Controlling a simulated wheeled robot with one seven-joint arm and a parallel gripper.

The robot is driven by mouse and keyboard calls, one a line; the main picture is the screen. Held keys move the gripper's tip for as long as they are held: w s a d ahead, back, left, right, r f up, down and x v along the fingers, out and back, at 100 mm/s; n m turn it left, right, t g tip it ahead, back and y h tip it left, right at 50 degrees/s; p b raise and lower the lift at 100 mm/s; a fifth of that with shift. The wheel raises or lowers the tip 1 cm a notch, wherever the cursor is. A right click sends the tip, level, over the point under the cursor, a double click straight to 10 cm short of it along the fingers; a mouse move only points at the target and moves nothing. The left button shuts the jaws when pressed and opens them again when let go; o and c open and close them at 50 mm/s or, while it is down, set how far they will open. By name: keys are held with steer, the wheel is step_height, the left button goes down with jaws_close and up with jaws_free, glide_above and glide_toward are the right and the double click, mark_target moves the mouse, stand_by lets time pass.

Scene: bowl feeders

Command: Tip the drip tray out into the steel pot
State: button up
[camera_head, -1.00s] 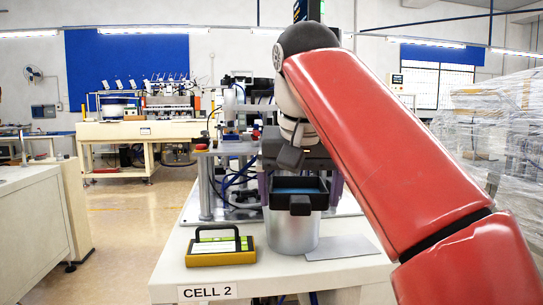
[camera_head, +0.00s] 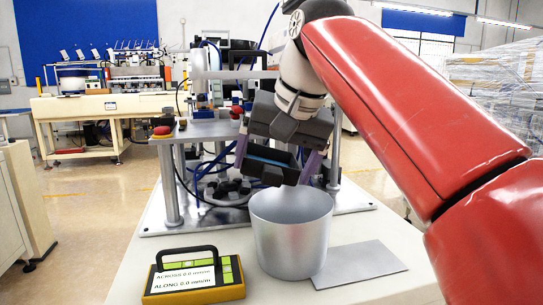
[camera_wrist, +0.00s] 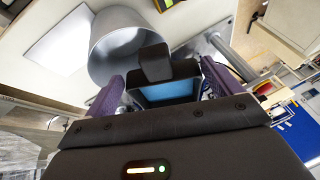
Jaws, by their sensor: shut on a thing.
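The drip tray (camera_head: 270,155) is a small black tray with a blue inside and a block-like black handle at its front. My gripper (camera_head: 277,164), with purple fingers, is shut on it, one finger at each side. The tray is tilted, its right side lower in the head view. The steel pot (camera_head: 292,240) stands upright and open on the table, and the tray's handle overlaps its back-left rim in the picture. In the wrist view the tray (camera_wrist: 168,90) is between the fingers (camera_wrist: 162,88), and the pot (camera_wrist: 112,48) lies beyond it. The pot's bottom is hidden.
A yellow level with a black handle (camera_head: 195,275) lies left of the pot on the white table (camera_head: 110,280). A flat grey plate (camera_head: 360,264) lies right of the pot. A metal stand with blue cables (camera_head: 172,185) is behind the pot.

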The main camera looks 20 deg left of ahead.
steer(key=shift+d+f+y, duration=0.25)
steer(key=shift+y, duration=0.35)
steer(key=shift+w+d+f+m+g+y, duration=0.15)
steer(key=shift+m+g+y, duration=0.1)
steer(key=shift+y, duration=0.2)
steer(key=shift+d+r+m+g+y, duration=0.15)
steer(key=shift+g+y, duration=0.1)
steer(key=shift+y, duration=0.2)
steer(key=shift+w+f+y+b, duration=0.1)
steer(key=shift+f+y+b, duration=0.2)
steer(key=shift+y+b, duration=0.4)
steer(key=y+b, duration=0.1)
steer(key=d+y+b, duration=0.1)
steer(key=m+g+y+b, duration=0.1)
steer(key=b, duration=0.1)
steer(key=shift+w+d+y, duration=0.15)
steer(key=shift+w+y, duration=0.1)
steer(key=shift+y, duration=0.05)
steer(key=shift+d+r+m+y+b, duration=0.25)
steer(key=shift+r+m+y+b, duration=0.05)
steer(key=shift+y+b, duration=0.5)
steer(key=shift+w, duration=0.1)
stand_by(0.4)
